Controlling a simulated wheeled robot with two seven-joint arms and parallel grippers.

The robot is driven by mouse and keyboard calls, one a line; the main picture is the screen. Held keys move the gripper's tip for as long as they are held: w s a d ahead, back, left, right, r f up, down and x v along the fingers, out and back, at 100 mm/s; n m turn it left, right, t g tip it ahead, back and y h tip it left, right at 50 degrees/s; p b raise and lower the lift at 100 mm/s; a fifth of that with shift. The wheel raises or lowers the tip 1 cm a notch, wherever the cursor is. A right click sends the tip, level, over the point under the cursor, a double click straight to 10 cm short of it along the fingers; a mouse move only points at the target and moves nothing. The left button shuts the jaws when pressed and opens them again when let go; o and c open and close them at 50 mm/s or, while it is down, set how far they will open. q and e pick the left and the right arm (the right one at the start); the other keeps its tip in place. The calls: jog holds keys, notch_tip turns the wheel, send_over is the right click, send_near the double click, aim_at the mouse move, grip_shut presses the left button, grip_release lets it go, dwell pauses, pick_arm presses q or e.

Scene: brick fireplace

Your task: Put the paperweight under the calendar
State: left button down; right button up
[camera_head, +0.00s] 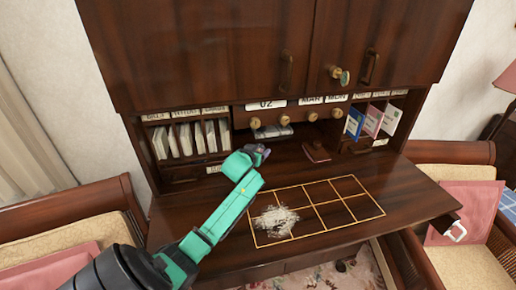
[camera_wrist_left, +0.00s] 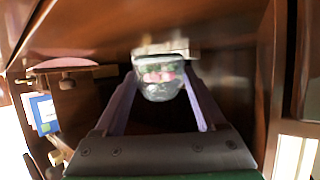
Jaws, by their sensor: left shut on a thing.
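The paperweight (camera_wrist_left: 160,80) is a clear glass piece with pink and green inside, seen in the left wrist view. My left gripper (camera_wrist_left: 165,88) is shut on it, one finger on each side. In the head view my left gripper (camera_head: 259,152) is at the desk's middle opening, below the calendar; the paperweight cannot be made out there. The calendar is a row of white plates, with "02" (camera_head: 265,104), "MAR" (camera_head: 311,100) and "MON" (camera_head: 336,98), above a row of round knobs. Whether the paperweight touches a surface cannot be told. My right gripper is not in view.
A pale grey item (camera_head: 272,131) lies in the middle opening. Upright envelopes (camera_head: 185,139) fill the left slots; coloured cards (camera_head: 373,121) stand at right. A dark reddish object (camera_head: 316,152) lies nearby. The desktop (camera_head: 405,195) has a gold grid and a whitish patch (camera_head: 276,221).

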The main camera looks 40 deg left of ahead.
pick_arm(q)
jog(key=shift+f+b, duration=0.45)
jog(key=shift+f, duration=0.25)
grip_release()
jog(key=shift+r, duration=0.25)
jog(key=shift+r+p, duration=0.4)
jog(key=shift+r, duration=0.05)
jog(key=b+v, duration=0.2)
jog(key=v, duration=1)
